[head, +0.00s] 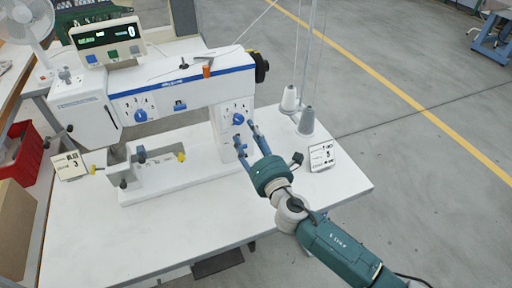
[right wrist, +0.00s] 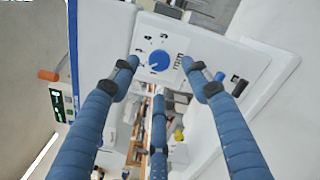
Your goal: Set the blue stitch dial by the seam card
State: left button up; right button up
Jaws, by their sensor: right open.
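A white sewing machine (head: 180,92) with a blue stripe carries two blue dials. One dial (head: 140,115) is on its front left, the other (head: 238,118) on the right pillar. A blue dial (right wrist: 158,60) on a white plate with numbers and "mm" shows in the right wrist view; its exact setting is unclear. My right gripper (head: 246,133) is open and empty by the pillar dial, its fingertips (right wrist: 160,66) on either side of the dial's picture; contact is not visible. A card (head: 70,165) at left seems to read "BLUE" and "3"; a right card (head: 321,156) shows "3".
A small display (head: 105,33) shows a green 0. A fan (head: 27,22) and a red bin (head: 22,150) are at the left. The white table (head: 190,230) is clear in front.

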jog(key=v, duration=0.5)
jog(key=shift+s+d, duration=0.2)
jog(key=shift+s, duration=0.15)
